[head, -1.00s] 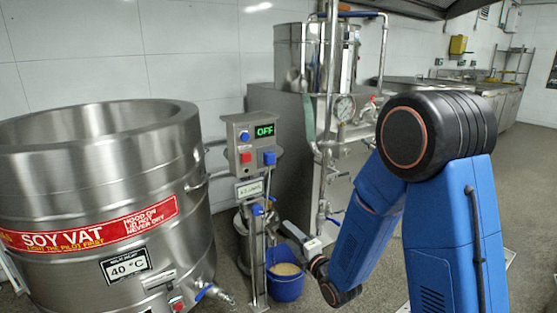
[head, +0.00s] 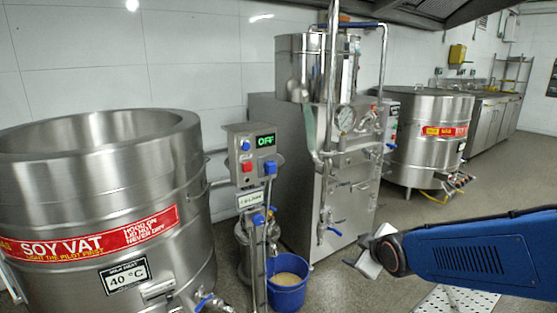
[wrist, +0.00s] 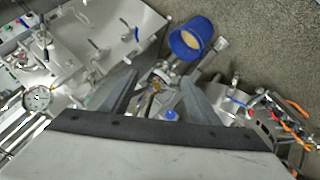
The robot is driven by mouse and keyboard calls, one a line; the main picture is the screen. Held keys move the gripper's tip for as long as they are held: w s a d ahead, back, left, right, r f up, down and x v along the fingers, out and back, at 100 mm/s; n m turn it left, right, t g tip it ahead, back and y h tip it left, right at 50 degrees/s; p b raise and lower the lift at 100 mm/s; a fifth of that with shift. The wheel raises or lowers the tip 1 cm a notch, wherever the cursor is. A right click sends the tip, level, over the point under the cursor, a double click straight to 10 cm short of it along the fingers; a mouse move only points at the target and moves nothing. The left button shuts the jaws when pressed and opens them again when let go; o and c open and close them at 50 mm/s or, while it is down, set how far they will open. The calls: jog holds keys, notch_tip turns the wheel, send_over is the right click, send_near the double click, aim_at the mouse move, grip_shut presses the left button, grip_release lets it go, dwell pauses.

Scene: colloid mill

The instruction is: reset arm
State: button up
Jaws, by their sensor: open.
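My blue arm (head: 480,252) reaches in from the right edge in the head view. Its end, with a pale part, is near the middle right, above the floor and right of the mill. The fingers are not clear there. In the wrist view my gripper (wrist: 158,92) shows two dark fingers spread apart with nothing between them. Beyond the fingers are the mill's parts and the blue bucket (wrist: 191,38), well apart from the gripper.
The soy vat (head: 90,190) stands at left. A control post (head: 250,165) reading OFF and the blue bucket (head: 288,284) stand beside it. The steel machine (head: 345,180) is in the middle. Another vat (head: 425,140) is behind. Floor right of the machine is open, with a drain grate (head: 455,300).

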jog(key=s+d+r+m+g, duration=0.1)
jog(key=s+d+m, duration=0.1)
jog(key=s, duration=0.6)
jog(key=s+d+r+m+g+h, duration=0.1)
jog(key=s+d+m+g, duration=0.1)
jog(key=s+m, duration=0.3)
jog(key=s+d+r+m+g, duration=0.1)
jog(key=s+d+m+g, duration=0.1)
jog(key=s, duration=1)
jog(key=shift+s+d+m, duration=0.35)
jog(key=shift+s+m, duration=0.05)
jog(key=shift+m, duration=0.4)
